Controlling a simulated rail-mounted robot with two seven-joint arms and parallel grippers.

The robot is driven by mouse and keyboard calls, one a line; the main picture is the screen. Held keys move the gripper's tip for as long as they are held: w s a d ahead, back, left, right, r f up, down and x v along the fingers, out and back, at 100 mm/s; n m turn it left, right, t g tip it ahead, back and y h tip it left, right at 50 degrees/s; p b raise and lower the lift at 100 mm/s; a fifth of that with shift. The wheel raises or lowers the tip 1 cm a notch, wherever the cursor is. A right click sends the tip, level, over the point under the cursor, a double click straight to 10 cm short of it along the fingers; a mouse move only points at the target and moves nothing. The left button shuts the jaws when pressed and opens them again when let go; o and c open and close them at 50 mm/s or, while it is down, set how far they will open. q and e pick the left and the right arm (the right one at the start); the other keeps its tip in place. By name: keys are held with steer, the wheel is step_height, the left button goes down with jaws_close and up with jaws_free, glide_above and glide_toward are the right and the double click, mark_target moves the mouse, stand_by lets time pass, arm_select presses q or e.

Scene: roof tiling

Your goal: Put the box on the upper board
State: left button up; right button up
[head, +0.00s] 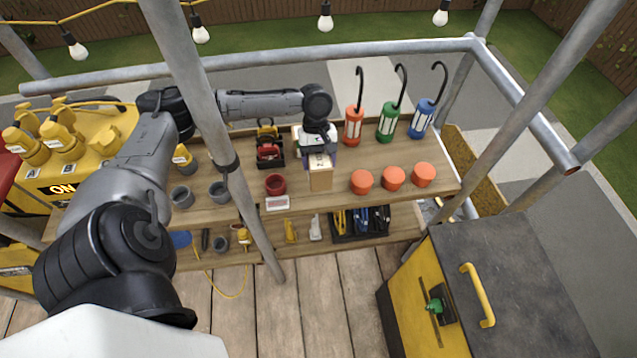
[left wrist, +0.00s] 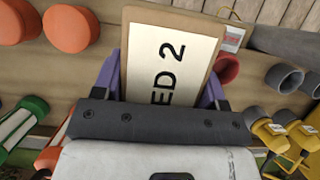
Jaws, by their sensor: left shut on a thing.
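The box (head: 320,181) is tan with a pale label on its face; in the left wrist view the box (left wrist: 175,60) shows part of the print, "ED 2". My left gripper (head: 320,160) is shut on it, with purple fingers on both sides. The box is upright over the front part of the upper board (head: 391,157), between the red cup and the orange caps. I cannot tell whether its underside touches the board. My right gripper is not in view.
Orange caps (head: 392,178) stand right of the box, and red, green and blue lamps (head: 387,124) behind them. A red cup (head: 275,184) and a small white price card (head: 277,203) are on the left. The lower board (head: 405,226) holds a tool tray. A scaffold pole (head: 215,120) crosses in front.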

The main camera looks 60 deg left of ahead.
arm_select(q)
steer(key=shift+f+b, duration=0.75)
steer(key=shift+f, duration=2.8)
steer(key=o, duration=1.5)
steer(key=shift+f, duration=0.1)
steer(key=shift+c, duration=0.2)
steer(key=p+v, duration=0.2)
steer(key=v, duration=0.9)
steer(key=shift+a+r, duration=0.2)
steer(key=shift+r, duration=0.35)
